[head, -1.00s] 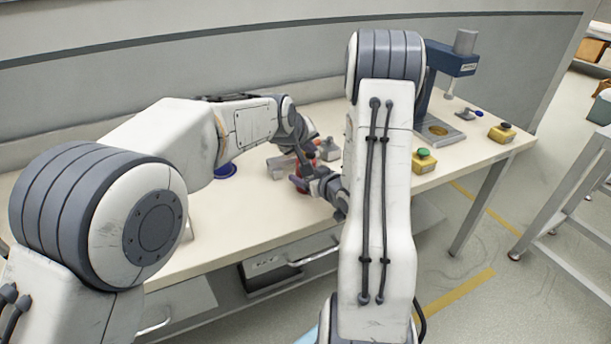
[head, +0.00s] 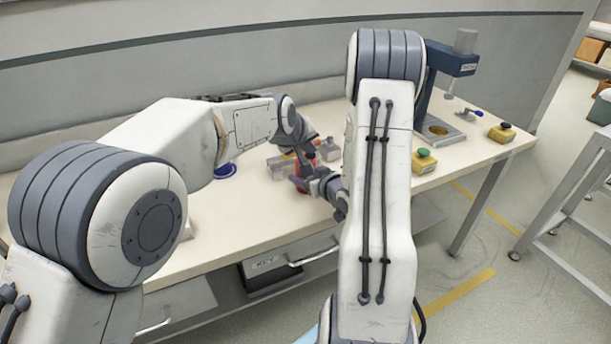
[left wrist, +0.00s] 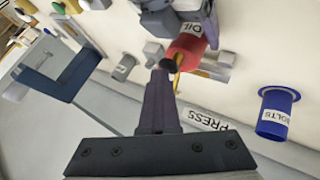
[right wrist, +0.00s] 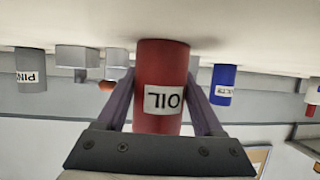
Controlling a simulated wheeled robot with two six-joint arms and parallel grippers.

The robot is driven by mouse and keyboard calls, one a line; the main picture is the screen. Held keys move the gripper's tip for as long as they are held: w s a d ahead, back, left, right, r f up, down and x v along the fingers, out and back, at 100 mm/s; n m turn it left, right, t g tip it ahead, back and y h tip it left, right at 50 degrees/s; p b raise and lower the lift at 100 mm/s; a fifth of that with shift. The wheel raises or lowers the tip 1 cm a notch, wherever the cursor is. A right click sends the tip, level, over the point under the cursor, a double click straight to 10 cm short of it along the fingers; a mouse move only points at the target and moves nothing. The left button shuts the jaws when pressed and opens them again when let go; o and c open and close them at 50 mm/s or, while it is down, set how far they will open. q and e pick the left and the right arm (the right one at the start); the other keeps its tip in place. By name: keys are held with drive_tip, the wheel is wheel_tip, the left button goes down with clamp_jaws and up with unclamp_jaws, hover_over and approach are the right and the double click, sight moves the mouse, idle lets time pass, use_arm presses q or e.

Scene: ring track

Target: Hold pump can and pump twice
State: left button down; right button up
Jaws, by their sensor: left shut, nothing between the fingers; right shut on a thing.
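The pump can is a red can with a white OIL label, clear in the right wrist view (right wrist: 175,62). My right gripper (right wrist: 160,82) is shut on its body, one finger on each side. In the head view the can (head: 302,187) is partly hidden by the grippers at the bench. My left gripper (left wrist: 160,74) is shut and empty, its fingertips close to the dark plunger end of the can (left wrist: 187,52). A thin brass-coloured spout (left wrist: 177,76) shows beside the fingertips. I cannot tell whether the fingertips touch the plunger.
A blue BOLTS cup (left wrist: 275,112) stands on the bench near the can. A grey PINS cup (right wrist: 30,68) stands on the other side. A blue press (head: 440,85), a green-button box (head: 424,161) and a black-button box (head: 502,133) are at the right.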

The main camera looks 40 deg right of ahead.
sight(310, 155)
use_arm(q)
drive_tip(key=shift+r, duration=3.05)
use_arm(e)
drive_tip(key=o, duration=1.6)
drive_tip(key=shift+c, duration=0.2)
wheel_tip(310, 155, up, 10)
